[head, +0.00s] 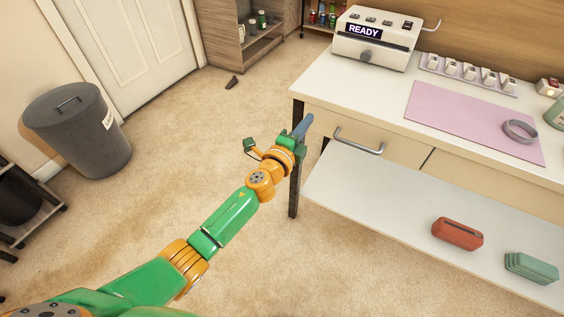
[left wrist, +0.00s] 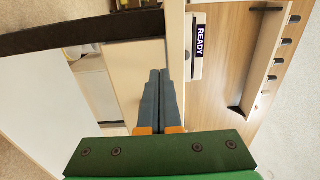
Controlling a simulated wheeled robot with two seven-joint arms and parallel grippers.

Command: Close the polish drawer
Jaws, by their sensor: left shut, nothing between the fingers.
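A beige drawer front (head: 392,147) with a grey bar handle (head: 358,142) sits under the left part of the white worktop (head: 340,86). It looks roughly flush with the worktop edge; any small gap is hard to tell. No label naming the polish drawer is readable. My left gripper (head: 304,124) is shut and empty at the worktop's front left corner, left of the handle and beside the dark leg. In the left wrist view the closed blue-grey fingers (left wrist: 160,78) overlap a beige panel (left wrist: 137,68); contact cannot be told. My right gripper is out of view.
A white lower shelf (head: 345,198) holds a red case (head: 457,234) and a green stack (head: 531,268). On the worktop stand a machine marked READY (head: 372,40) and a pink mat (head: 460,115).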

